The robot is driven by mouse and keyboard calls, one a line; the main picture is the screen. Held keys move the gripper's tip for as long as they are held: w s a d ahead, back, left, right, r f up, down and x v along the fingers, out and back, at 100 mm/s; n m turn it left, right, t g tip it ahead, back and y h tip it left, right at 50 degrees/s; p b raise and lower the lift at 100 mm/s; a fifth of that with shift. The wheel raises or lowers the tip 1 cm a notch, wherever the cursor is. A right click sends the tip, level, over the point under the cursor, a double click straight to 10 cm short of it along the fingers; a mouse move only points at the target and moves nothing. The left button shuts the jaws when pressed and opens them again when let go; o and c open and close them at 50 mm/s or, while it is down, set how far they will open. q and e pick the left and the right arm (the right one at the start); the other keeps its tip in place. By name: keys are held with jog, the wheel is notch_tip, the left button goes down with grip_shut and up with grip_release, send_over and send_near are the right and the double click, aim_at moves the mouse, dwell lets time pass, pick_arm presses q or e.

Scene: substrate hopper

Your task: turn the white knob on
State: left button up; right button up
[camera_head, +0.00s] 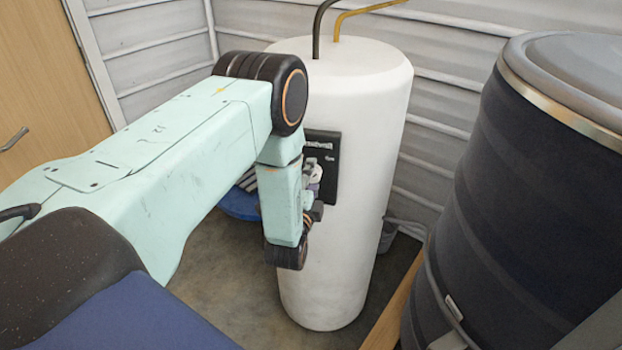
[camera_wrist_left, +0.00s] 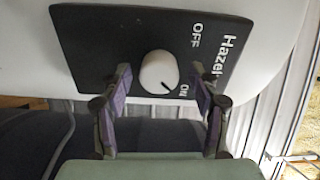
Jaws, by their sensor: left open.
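The white knob (camera_wrist_left: 158,72) sits on a black panel (camera_wrist_left: 110,50) with the words OFF and ON, and a dark mark on its face points to the lower right, towards ON. In the head view the panel (camera_head: 332,150) is on the front of a white tank (camera_head: 345,95). My left gripper (camera_wrist_left: 161,80) is open, one finger on each side of the knob, with a gap visible on both sides. In the head view my left gripper (camera_head: 315,182) is at the panel and hides the knob. My right gripper is not in view.
A large dark barrel (camera_head: 500,200) with a grey lid stands at the right. Two pipes rise from the tank's top. A wooden door (camera_head: 40,90) is at the left. Some bare floor (camera_head: 225,265) shows left of the tank.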

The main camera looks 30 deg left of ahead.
pick_arm(q)
jog(key=v, duration=1.2)
dwell(0.3)
